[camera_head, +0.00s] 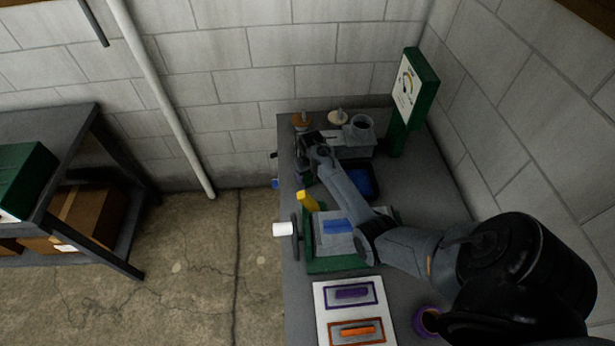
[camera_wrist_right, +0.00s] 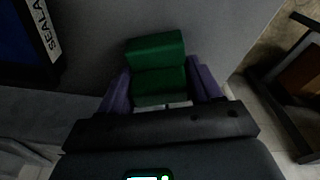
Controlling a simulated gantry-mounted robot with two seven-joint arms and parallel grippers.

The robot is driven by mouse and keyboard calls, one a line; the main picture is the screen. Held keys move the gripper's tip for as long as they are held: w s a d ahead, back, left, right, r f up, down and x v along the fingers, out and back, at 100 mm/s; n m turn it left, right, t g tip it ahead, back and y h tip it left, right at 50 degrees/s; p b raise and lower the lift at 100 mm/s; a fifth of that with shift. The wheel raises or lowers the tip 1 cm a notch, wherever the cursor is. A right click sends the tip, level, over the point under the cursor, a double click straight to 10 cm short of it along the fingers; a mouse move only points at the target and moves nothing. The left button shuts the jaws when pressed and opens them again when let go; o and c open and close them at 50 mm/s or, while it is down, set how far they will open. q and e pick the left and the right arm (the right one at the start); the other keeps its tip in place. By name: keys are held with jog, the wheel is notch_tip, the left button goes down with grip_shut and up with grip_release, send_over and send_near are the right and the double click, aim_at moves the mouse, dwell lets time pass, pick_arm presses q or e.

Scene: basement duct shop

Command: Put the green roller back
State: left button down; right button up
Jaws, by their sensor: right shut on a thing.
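My right gripper (camera_head: 302,170) is at the far left part of the bench, low beside its left edge in the head view. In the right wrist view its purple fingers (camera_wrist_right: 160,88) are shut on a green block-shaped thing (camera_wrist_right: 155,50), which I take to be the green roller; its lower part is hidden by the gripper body. In the head view the arm hides the held thing. A stand (camera_head: 352,150) at the back of the bench bears an orange-topped piece (camera_head: 302,120), a cream-topped piece (camera_head: 338,118) and a grey ring (camera_head: 361,123). My left gripper is not in view.
A green tray (camera_head: 325,264), a white roller (camera_head: 283,229) and a blue container (camera_head: 364,183) lie near my arm. A green-framed sign (camera_head: 412,90) stands at the back right. The bench's right side is mostly clear.

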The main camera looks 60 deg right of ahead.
aim_at(309, 178)
jog(key=shift+r, duration=0.1)
jog(key=shift+f, duration=0.2)
jog(key=o, duration=1)
jog(key=shift+r, duration=0.15)
jog(key=shift+r, duration=0.2)
jog(key=r, duration=0.7)
jog(key=s+r, duration=0.1)
jog(key=r, duration=0.3)
jog(key=shift+s+a+r+p, duration=0.1)
jog(key=shift+a+r+p, duration=0.2)
jog(key=shift+a+p, duration=0.1)
